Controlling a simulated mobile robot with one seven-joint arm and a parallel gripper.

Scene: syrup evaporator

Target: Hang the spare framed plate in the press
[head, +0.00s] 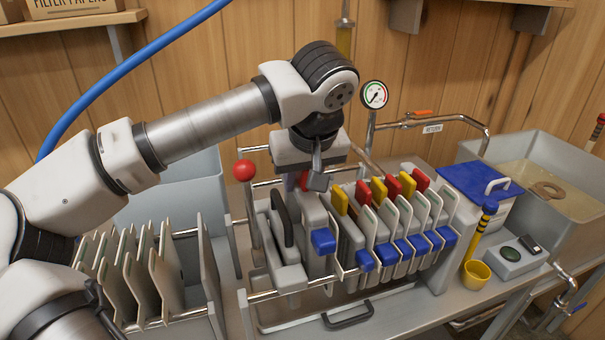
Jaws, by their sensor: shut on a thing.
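My gripper (312,180) is above the left part of the plate press, shut on a framed plate (315,217). A bit of red shows between the fingers, and a blue spout (323,240) shows on the plate's front. The plate is upright, at the left end of the row of hung plates (398,225). Those plates carry yellow and red tabs on top and blue spouts in front. I cannot tell whether the held plate rests on the press rail (345,272). A thick grey end plate (283,245) with a dark handle stands just left of it.
A rack (180,318) of several pale plates stands at the front left. A red ball-topped lever (244,171) rises by the press. A gauge (375,95) and return pipe are behind. A yellow cup (475,275), blue-lidded box (478,185) and basin (545,165) are right.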

